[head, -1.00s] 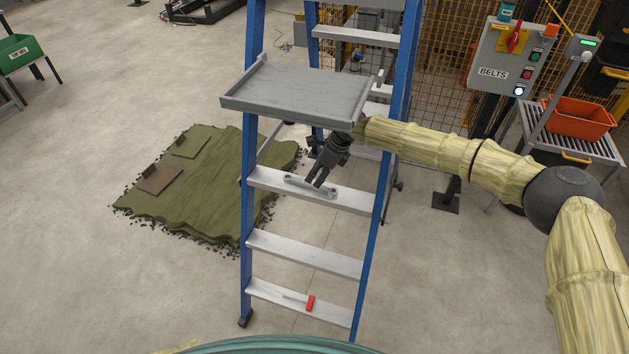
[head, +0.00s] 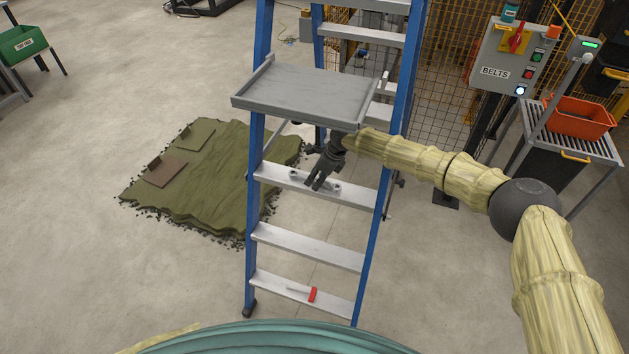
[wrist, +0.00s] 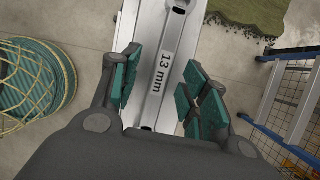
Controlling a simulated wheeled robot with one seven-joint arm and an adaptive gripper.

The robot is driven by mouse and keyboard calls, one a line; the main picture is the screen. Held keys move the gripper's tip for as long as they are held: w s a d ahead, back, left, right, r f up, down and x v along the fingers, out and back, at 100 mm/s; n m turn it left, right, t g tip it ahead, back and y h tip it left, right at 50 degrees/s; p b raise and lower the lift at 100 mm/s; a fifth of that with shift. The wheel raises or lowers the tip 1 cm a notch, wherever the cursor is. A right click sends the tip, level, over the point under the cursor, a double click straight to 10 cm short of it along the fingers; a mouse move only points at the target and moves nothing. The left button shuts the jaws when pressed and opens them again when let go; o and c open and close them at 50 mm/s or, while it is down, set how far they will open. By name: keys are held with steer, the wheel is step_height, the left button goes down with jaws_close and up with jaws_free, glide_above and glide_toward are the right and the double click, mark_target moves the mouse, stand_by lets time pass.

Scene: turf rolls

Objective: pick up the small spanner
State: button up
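The small spanner (head: 334,187) is silver-grey and lies along a grey step of the blue-sided ladder, its middle partly hidden by my gripper in the head view. In the wrist view, a pale metal bar (wrist: 160,65) marked "13 mm" runs between my fingers, and I take it for the spanner's shaft. My gripper (head: 315,187) points down at the step over the spanner. In the wrist view my gripper (wrist: 160,92) has its green-padded fingers apart, one each side of the bar. I cannot tell how far above the step the tips are.
The ladder's grey tray (head: 305,95) sits just above my gripper. A red-handled tool (head: 312,294) lies on a lower step. Green turf (head: 215,190) lies on the floor to the left. A control box (head: 508,58) and a trolley with an orange bin (head: 578,120) stand right.

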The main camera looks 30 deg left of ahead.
steer(key=shift+d+f, duration=0.15)
jaws_close()
steer(key=shift+w, duration=0.1)
